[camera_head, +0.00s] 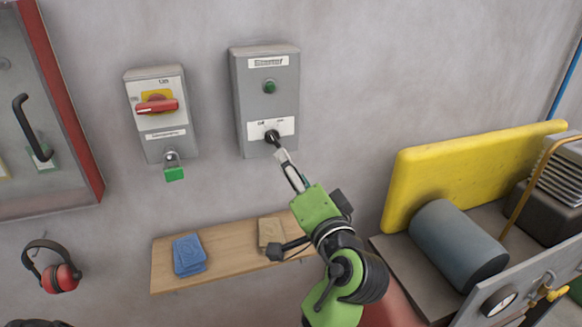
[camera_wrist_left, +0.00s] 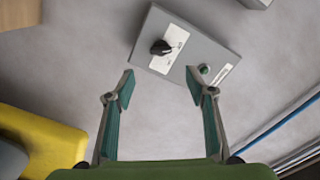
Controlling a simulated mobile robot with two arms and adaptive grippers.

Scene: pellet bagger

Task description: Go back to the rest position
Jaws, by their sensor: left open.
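My left gripper (camera_head: 283,158) is in front of the wall, at the lower edge of a grey control box (camera_head: 240,100) in the head view. In the left wrist view the left gripper (camera_wrist_left: 159,84) is open, with nothing between its fingers. The box's black selector knob (camera_head: 271,136) shows beyond the fingertips in the left wrist view (camera_wrist_left: 160,47), apart from them. A green lamp or button (camera_head: 269,87) is above the knob. My right gripper is not in view.
A switch box (camera_head: 158,140) with a red handle hangs at left. Below is a wooden shelf (camera_head: 225,262) with a blue stack (camera_head: 188,255) and a tan block (camera_head: 270,233). A yellow panel (camera_head: 450,165) and grey cylinder (camera_head: 455,243) stand at right. Red earmuffs (camera_head: 60,279) hang lower left.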

